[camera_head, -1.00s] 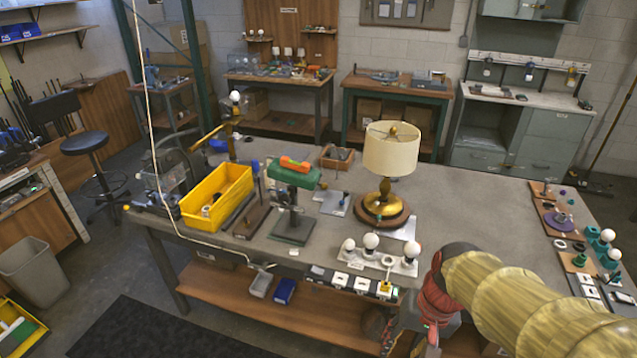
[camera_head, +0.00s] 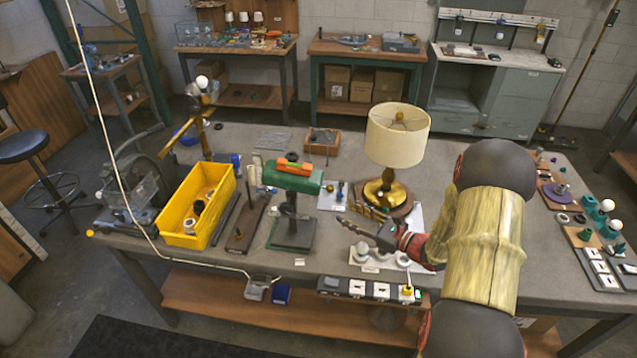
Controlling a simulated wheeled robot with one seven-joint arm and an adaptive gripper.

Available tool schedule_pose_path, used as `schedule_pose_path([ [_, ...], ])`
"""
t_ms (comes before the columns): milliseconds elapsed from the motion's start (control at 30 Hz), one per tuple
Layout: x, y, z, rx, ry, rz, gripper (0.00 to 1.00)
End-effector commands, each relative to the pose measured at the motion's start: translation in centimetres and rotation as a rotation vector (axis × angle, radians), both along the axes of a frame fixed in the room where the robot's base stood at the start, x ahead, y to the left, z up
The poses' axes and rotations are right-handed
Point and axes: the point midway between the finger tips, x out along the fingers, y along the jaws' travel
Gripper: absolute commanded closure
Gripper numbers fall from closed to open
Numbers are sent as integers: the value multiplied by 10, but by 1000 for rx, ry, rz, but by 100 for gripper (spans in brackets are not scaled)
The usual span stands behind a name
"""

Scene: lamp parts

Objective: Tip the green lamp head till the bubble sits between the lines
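The green lamp head (camera_head: 292,177) sits on a dark post (camera_head: 291,207) above a flat dark base (camera_head: 293,234), left of the table's middle. It looks close to level, with perhaps a slight tilt. An orange level (camera_head: 294,166) lies on top of it. The bubble and its lines are too small to make out. My gripper (camera_head: 345,213) is to the right of the lamp head and lower in the picture, apart from it. Its fingers point left and look spread, with nothing visible between them.
A lamp with a cream shade (camera_head: 397,136) stands right behind my gripper. White bulbs on a board (camera_head: 372,262) are just below it. A yellow bin (camera_head: 226,206) and a wooden block (camera_head: 241,239) stand left of the green lamp.

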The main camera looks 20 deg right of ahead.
Motion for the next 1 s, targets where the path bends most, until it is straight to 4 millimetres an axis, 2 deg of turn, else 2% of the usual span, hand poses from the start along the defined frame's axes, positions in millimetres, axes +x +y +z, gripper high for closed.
schedule_pose_path([
  [67,8,-15,13,25,-37,-53,61],
  [167,13,-21,22,50,-63,-82,61],
  [267,19,-17,24,58,-68,-77,61],
  [700,76,6,24,56,-65,-74,61],
  [1000,84,9,24,57,-65,-77,61],
])
